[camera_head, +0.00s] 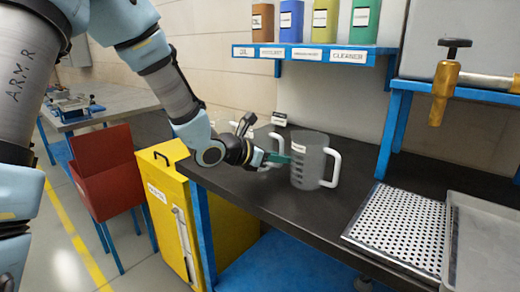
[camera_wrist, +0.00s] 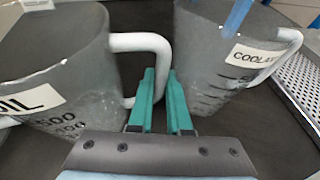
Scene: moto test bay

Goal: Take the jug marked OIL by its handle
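The jug marked OIL (camera_wrist: 55,65) is grey and translucent, at the left of the wrist view; its label shows only in part. Its white handle (camera_wrist: 140,42) sticks out to the right, towards my fingers. In the head view this jug (camera_head: 261,132) is at the back, partly hidden by my arm. My gripper (camera_wrist: 162,73) has two green fingers with a gap between them. The handle's upright part is at the fingertips, seemingly in line with the gap; contact is not clear. It also shows in the head view (camera_head: 277,158), beside the nearer jug.
A similar jug marked COOLANT (camera_wrist: 225,60) stands close on the right; it is the nearer jug (camera_head: 308,165) in the head view. A perforated tray (camera_head: 398,225) lies further right on the dark bench (camera_head: 270,195). A blue shelf (camera_head: 310,52) holds several coloured containers above.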

